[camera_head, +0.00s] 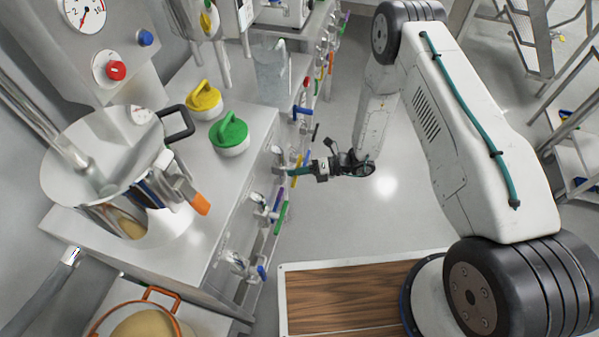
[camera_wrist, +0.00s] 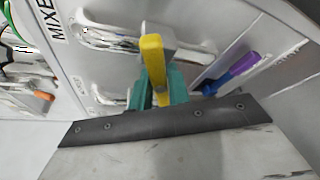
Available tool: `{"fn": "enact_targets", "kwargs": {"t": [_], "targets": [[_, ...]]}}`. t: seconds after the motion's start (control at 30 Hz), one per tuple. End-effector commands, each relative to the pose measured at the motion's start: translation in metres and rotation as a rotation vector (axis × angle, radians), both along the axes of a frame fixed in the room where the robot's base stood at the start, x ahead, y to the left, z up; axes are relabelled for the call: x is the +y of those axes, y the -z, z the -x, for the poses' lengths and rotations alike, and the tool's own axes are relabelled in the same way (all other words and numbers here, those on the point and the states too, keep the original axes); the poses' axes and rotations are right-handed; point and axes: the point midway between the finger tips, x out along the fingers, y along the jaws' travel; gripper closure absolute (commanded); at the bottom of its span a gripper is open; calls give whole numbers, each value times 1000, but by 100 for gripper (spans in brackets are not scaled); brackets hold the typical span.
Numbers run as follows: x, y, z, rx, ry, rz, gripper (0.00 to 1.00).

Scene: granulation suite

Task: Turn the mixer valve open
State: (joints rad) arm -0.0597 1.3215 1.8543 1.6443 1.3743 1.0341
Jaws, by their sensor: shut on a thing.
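In the wrist view a yellow valve handle (camera_wrist: 154,62) stands between the teal fingers of my gripper (camera_wrist: 160,88), which is shut on it. A label reading "MIXE" (camera_wrist: 52,20) is on the panel to its left, its end cut off. A steel valve pipe (camera_wrist: 105,38) runs behind the handle. In the head view my gripper (camera_head: 296,171) reaches the front of the steel bench at the row of valves. The yellow handle (camera_head: 298,160) shows there only in part, beside the teal fingers.
A purple handle (camera_wrist: 231,73) is close on the right and an orange one (camera_wrist: 43,95) on the left. Other valves, such as a green handle (camera_head: 281,218), line the bench front. A steel vessel (camera_head: 110,150) stands on the bench. Grey floor (camera_head: 340,215) is open beside it.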

Motion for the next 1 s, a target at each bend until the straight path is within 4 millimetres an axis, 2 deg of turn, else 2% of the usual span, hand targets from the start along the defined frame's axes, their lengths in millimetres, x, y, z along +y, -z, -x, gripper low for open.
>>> {"fn": "enact_targets", "kwargs": {"t": [0.4,1.0], "targets": [[0,-3,0,-125,-1,38,100],[1,-3,0,-184,-2,58,100]]}}
